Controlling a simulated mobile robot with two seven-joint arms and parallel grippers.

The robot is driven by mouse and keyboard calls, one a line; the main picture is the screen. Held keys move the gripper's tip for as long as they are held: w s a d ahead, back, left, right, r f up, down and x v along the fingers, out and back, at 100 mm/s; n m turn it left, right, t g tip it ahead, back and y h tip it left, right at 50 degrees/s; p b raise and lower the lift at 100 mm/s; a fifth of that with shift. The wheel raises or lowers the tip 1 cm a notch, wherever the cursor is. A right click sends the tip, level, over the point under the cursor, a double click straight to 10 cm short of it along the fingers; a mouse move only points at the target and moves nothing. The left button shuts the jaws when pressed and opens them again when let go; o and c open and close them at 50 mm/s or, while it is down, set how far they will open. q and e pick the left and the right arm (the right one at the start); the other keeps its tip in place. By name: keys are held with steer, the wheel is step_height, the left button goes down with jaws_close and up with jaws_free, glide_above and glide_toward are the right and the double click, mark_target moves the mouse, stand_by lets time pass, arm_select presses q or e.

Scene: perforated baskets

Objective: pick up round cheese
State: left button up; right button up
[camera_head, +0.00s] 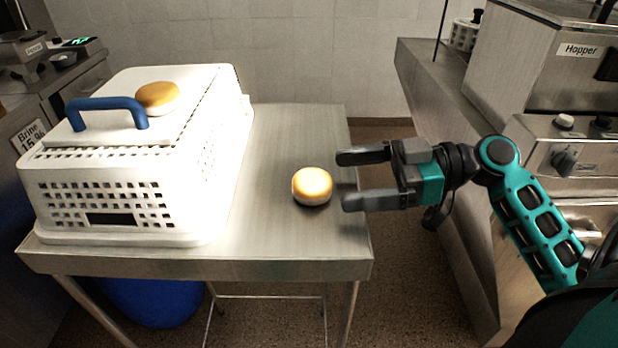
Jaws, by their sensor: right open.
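A round cheese (312,186), pale with a golden-brown top edge, lies on the steel table (290,243) to the right of the white basket. My right gripper (345,180) is open, its two fingers pointing left towards this cheese. The fingertips are just right of the cheese, with nothing seen between them. A second round cheese (157,97) with a golden top rests on the lid of the basket, behind the blue handle. My left gripper is not in view.
A white perforated basket (200,190) with a blue handle (107,108) fills the table's left side. A steel machine labelled Hopper (540,85) and its counter stand at right. A blue bin (150,303) is under the table. The table behind the cheese is clear.

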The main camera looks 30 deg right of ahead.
mark_target(300, 178)
steer(key=x, duration=0.3)
steer(key=shift+w+a, duration=0.15)
steer(key=shift+a, duration=0.05)
steer(key=p+x, duration=0.1)
steer(key=x, duration=0.3)
steer(key=shift+w+p, duration=0.1)
steer(key=shift+p, duration=0.25)
steer(key=shift+w+a+f, duration=0.1)
steer(key=shift+w+a, duration=0.15)
steer(key=shift+a, duration=0.15)
steer(key=c, duration=1.2)
